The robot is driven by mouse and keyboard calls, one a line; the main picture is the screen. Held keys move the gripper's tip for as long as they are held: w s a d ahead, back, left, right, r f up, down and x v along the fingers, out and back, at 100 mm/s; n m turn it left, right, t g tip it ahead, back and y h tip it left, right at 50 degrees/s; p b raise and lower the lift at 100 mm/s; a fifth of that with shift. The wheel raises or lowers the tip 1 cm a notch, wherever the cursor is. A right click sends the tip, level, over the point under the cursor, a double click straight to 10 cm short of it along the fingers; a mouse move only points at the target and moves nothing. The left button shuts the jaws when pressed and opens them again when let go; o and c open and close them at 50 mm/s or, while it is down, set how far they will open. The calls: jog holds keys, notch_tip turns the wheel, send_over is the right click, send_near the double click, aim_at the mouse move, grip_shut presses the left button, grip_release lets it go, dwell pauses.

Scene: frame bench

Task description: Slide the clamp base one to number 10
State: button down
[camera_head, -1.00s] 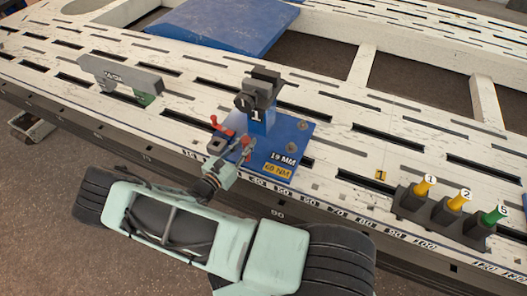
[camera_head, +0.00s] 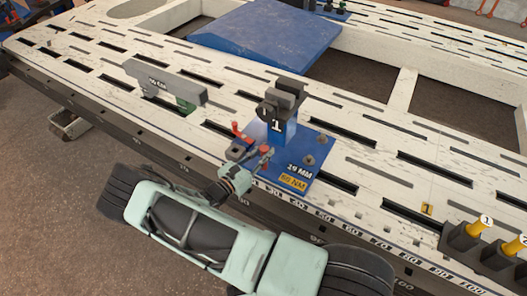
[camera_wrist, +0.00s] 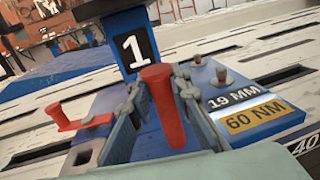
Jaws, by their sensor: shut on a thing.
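Clamp base one (camera_head: 318,150) is a blue plate with an upright blue post marked 1 and a dark clamp head on top. It lies on the white slotted bench (camera_head: 370,185) at its front edge. Its labels read 19 MM and 60 NM. My gripper (camera_head: 262,158) is at the plate's front left. In the wrist view my gripper (camera_wrist: 160,110) is shut on an upright red handle (camera_wrist: 168,105) of the base, one finger each side. A number strip (camera_head: 345,222) runs along the front edge; 40 (camera_wrist: 305,145) shows right of the base. I cannot make out a 10.
A grey bracket with a green foot (camera_head: 187,104) stands left of the base. A blue sloped panel (camera_head: 265,38) lies behind. Dark holders with yellow-topped pins (camera_head: 478,228) stand at the right. Some bench surface is clear between bracket and base.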

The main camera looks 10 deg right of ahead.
jog(key=shift+w+a+r, duration=0.1)
jog(key=shift+w+a, duration=0.2)
jog(key=shift+a, duration=0.05)
jog(key=c, duration=1.8)
grip_release()
jog(key=shift+o, duration=0.2)
jog(key=shift+s, duration=0.1)
jog(key=shift+d, duration=0.1)
jog(key=shift+s, duration=0.1)
jog(key=v, duration=1.2)
